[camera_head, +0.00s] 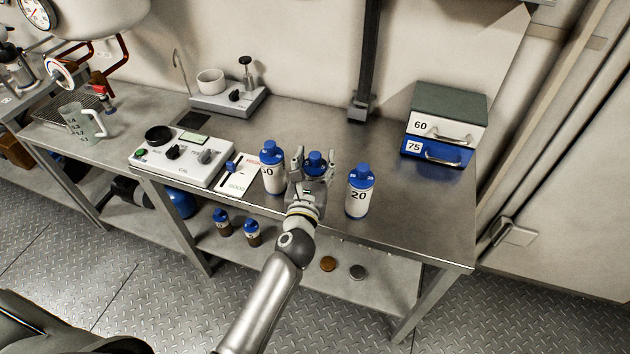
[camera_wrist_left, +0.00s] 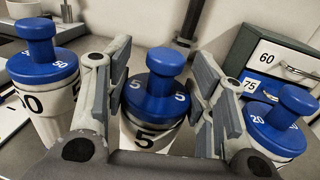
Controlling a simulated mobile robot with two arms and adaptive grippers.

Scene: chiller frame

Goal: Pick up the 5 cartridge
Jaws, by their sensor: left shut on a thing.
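The 5 cartridge (camera_wrist_left: 155,95) is a white bottle with a blue cap and knob. In the left wrist view it stands between the two fingers of my left gripper (camera_wrist_left: 160,100), which are shut on it. In the head view the same cartridge shows its blue top (camera_head: 316,160) between the fingers of my left gripper (camera_head: 314,168); its lower body is hidden behind the gripper. It looks upright at the bench; I cannot tell whether its base touches the top. My right gripper is not in view.
The 50 cartridge (camera_head: 271,168) stands close on the left and the 20 cartridge (camera_head: 359,190) on the right. A drawer unit (camera_head: 444,125) marked 60 and 75 stands at the back right. A white control box (camera_head: 178,155) is on the left. The bench (camera_head: 420,225) is clear at front right.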

